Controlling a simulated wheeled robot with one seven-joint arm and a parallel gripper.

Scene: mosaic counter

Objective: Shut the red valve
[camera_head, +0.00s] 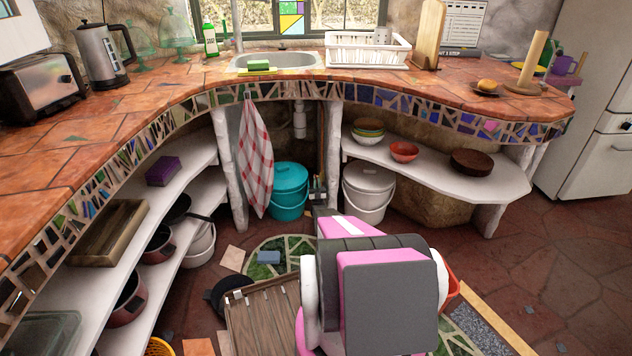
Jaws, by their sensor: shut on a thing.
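My arm reaches away from me toward the space below the sink. My gripper (318,187) shows small and dark at its far end, between the teal bucket and the white bucket. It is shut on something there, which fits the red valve. The valve itself is hidden, and I cannot make out its handle or its angle. The white drain trap (299,122) hangs under the sink (272,62), above the gripper.
The teal bucket (289,187) stands close left of the gripper, the lidded white bucket (369,187) close right. A checked towel (256,155) hangs at the left. A wooden crate (262,322) stands on the floor left of my arm. Floor at right is mostly clear.

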